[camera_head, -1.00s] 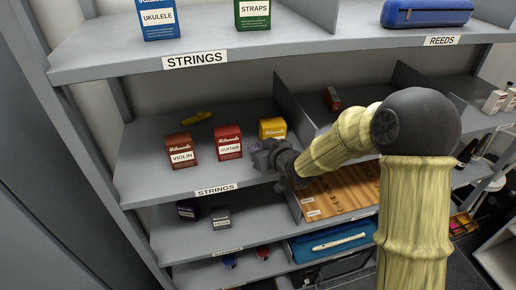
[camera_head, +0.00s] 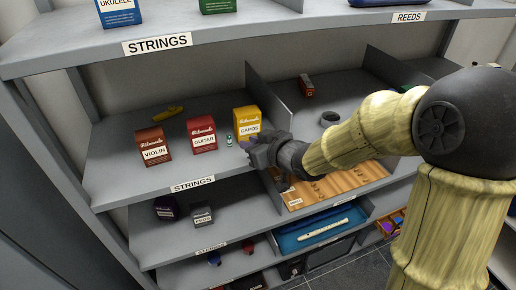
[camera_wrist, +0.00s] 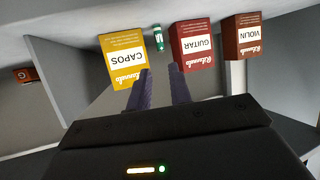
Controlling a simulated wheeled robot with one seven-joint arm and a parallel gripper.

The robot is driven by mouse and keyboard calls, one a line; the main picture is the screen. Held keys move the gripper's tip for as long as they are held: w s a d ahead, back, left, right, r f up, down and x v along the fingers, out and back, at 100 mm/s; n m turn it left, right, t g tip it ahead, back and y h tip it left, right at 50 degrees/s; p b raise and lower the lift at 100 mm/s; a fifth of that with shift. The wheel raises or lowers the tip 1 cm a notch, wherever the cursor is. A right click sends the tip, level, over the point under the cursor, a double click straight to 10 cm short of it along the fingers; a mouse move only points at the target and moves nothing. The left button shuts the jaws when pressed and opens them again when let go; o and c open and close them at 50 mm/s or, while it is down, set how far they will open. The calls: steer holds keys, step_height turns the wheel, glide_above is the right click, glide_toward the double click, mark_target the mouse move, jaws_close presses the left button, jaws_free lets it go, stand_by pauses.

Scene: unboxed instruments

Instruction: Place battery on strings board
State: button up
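The battery (camera_head: 229,141), small, green and white, stands upright on the middle shelf board (camera_head: 122,178) labelled STRINGS, between the red GUITAR box and the yellow CAPOS box. In the wrist view the battery (camera_wrist: 157,38) is beyond my fingertips, with a gap between. My gripper (camera_head: 246,143) is just right of and in front of it in the head view. In the wrist view my gripper's (camera_wrist: 161,76) two purple fingers are apart with nothing between them.
The GUITAR box (camera_head: 202,134) and CAPOS box (camera_head: 246,122) flank the battery closely. The VIOLIN box (camera_head: 153,146) stands further left, with a yellow item (camera_head: 168,113) behind. A grey divider (camera_head: 262,90) is on the right. Another STRINGS shelf (camera_head: 60,52) is above.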

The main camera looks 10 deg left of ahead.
steer(key=v, duration=0.2)
steer(key=shift+s+d+r, duration=0.2)
steer(key=shift+s+d, duration=0.05)
steer(key=shift+d, duration=0.05)
stand_by(0.5)
steer(key=s+d+f+m+h, duration=0.1)
steer(key=d+f+m+h, duration=0.15)
steer(key=d, duration=0.35)
steer(key=s+d+f+m+g+h, duration=0.1)
steer(key=d+f+m+h, duration=0.15)
steer(key=d, duration=0.35)
steer(key=s+d+f+m+h, duration=0.1)
steer(key=d+f+h, duration=0.25)
steer(key=d, duration=0.25)
steer(key=s+d+f+m+g+h, duration=0.2)
steer(key=s+d+m+g, duration=0.2)
steer(key=s+d, duration=0.3)
steer(key=s+g, duration=0.1)
steer(key=s, duration=0.3)
steer(key=shift+s+f, duration=0.2)
steer(key=shift+f, duration=0.1)
steer(key=shift+o, duration=0.4)
